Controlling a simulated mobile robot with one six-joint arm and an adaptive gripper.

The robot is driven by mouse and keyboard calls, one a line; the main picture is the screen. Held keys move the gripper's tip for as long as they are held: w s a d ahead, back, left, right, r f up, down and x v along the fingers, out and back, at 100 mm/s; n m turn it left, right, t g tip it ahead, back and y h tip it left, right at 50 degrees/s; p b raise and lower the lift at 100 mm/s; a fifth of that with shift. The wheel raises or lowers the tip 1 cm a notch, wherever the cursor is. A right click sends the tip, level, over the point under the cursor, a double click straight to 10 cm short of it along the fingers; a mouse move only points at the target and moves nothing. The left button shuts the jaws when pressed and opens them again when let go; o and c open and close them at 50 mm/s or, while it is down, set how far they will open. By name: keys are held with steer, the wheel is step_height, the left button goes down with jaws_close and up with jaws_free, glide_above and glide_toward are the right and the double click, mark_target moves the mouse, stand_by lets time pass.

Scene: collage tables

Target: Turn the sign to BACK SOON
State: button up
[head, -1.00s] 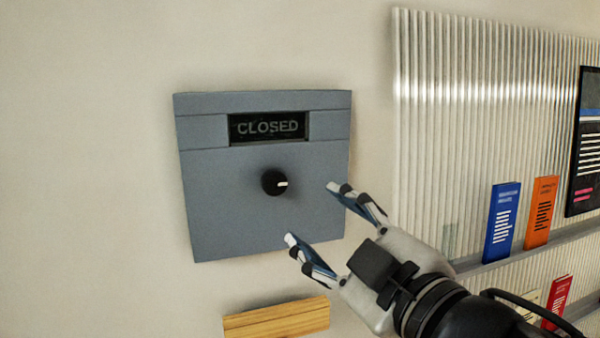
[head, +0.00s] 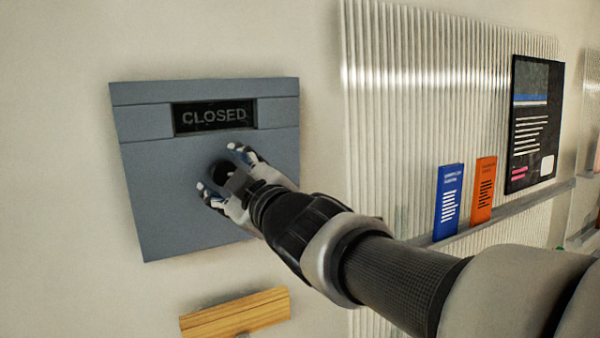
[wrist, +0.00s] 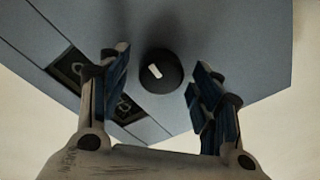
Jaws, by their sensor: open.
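The sign is a grey-blue panel (head: 160,215) on the wall, with a dark window (head: 213,116) that reads CLOSED in the head view. Below the window is a round black knob (head: 222,170), partly hidden by my gripper. My gripper (head: 218,170) is open in front of the knob, one finger on each side of it. In the wrist view the knob (wrist: 161,71) with its white pointer mark lies between and beyond the open fingertips (wrist: 158,72), with gaps on both sides. The panel (wrist: 230,40) fills much of that view.
A wooden ledge (head: 235,313) is on the wall below the panel. To the right is a ribbed board (head: 400,110) with a shelf holding a blue booklet (head: 448,202) and an orange booklet (head: 483,190). A dark poster (head: 534,125) hangs there.

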steer(key=c, duration=1.1)
